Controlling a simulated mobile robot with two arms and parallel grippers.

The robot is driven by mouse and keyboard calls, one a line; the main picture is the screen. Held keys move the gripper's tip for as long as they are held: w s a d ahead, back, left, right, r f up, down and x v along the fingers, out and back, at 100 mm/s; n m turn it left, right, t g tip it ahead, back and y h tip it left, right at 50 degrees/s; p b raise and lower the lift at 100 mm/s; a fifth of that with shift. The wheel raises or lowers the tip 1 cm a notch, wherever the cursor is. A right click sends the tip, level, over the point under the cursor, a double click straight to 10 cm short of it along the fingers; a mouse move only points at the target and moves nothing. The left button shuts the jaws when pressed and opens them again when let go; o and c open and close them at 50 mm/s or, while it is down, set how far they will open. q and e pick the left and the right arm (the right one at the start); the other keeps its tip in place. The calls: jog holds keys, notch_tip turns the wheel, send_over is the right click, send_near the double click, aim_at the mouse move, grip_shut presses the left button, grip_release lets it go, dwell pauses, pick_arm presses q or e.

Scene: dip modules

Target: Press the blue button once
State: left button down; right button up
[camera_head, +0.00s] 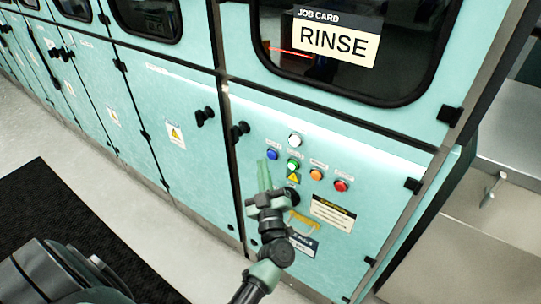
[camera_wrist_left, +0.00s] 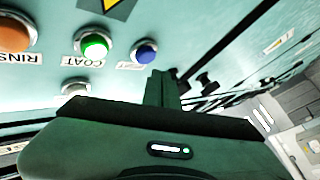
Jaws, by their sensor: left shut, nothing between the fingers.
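The blue button (camera_head: 272,154) is the leftmost in a row on the teal cabinet's panel. It also shows in the left wrist view (camera_wrist_left: 146,53), close beside the fingertips. My left gripper (camera_head: 264,166) is shut and empty. Its fingertips point up the panel, just below and left of the blue button. I cannot tell whether they touch the panel; the button's face is uncovered. My right gripper is out of view.
Near the blue button are a green button (camera_head: 293,165), a white one (camera_head: 295,140), an orange one (camera_head: 316,174) and a red one (camera_head: 341,185). A black door knob (camera_head: 240,130) sticks out to the left. A job card (camera_head: 335,38) reading RINSE is above.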

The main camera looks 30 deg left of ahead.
pick_arm(q)
jog(key=s+p, duration=0.1)
jog(key=s, duration=0.3)
jog(key=shift+s+a+p, duration=0.15)
jog(key=shift+s+p, duration=0.1)
jog(key=shift+p, duration=0.1)
dwell(0.6)
jog(key=d+f+m+h, duration=0.5)
jog(key=f, duration=0.5)
jog(key=d+f+m+h, duration=0.4)
jog(key=d+f+h, duration=0.1)
jog(key=f, duration=0.5)
jog(key=s+d+f+m+g+h, duration=0.25)
jog(key=s+f, duration=0.25)
jog(key=f, duration=0.3)
jog(key=s+d+f+m+g+h, duration=0.1)
jog(key=s+f+g, duration=0.2)
jog(key=s+f, duration=0.35)
jog(key=s+a+f+m+g, duration=0.1)
jog(key=s+f+g, duration=0.2)
jog(key=s+f, duration=0.3)
jog(key=s+a+f+m+g, duration=0.1)
jog(key=s+f, duration=0.5)
jog(key=s, duration=0.8)
jog(key=s+a+f+m+g, duration=0.1)
jog(key=s+a+f+g, duration=0.2)
jog(key=s+f+g, duration=0.3)
jog(key=s, duration=0.4)
jog(key=shift+s+a, duration=0.25)
jog(key=shift+s, duration=0.05)
